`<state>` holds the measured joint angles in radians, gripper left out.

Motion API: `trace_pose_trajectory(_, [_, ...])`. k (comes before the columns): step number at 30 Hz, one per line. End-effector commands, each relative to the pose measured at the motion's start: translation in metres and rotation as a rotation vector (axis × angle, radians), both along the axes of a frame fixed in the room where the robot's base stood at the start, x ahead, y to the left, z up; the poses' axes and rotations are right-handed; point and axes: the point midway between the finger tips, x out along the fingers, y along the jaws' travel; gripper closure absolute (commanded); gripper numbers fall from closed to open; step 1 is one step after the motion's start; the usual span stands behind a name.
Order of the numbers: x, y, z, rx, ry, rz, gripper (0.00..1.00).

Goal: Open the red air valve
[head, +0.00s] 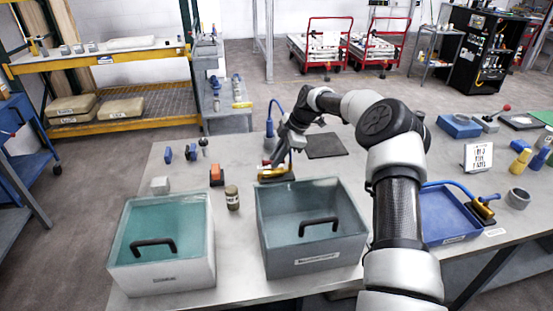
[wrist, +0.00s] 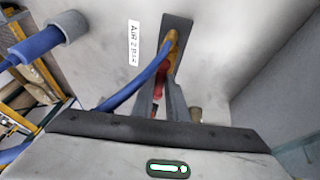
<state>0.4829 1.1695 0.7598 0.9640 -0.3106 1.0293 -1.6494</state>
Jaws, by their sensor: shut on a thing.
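The red air valve handle (wrist: 159,84) shows in the wrist view between my gripper's fingers. It sits at the near end of a yellow fitting (wrist: 172,44) on a dark plate, with a blue hose running off to the left. A label reading "AIR 2 BAR" (wrist: 134,48) lies beside it. My gripper (wrist: 160,92) is shut on the red handle.
Two lidded bins, one teal-topped (head: 160,252) and one grey (head: 312,226), stand at the table's front. A blue tray (head: 447,214) lies on the right.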

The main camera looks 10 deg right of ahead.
Motion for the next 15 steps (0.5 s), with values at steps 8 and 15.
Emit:
trace_pose_trajectory(8, [0.0009, -0.0009, 0.0003, -0.002, -0.003, -0.001, 1.0])
trace_pose_trajectory(15, [0.0005, -0.0005, 0.0002, -0.001, -0.002, -0.001, 0.69])
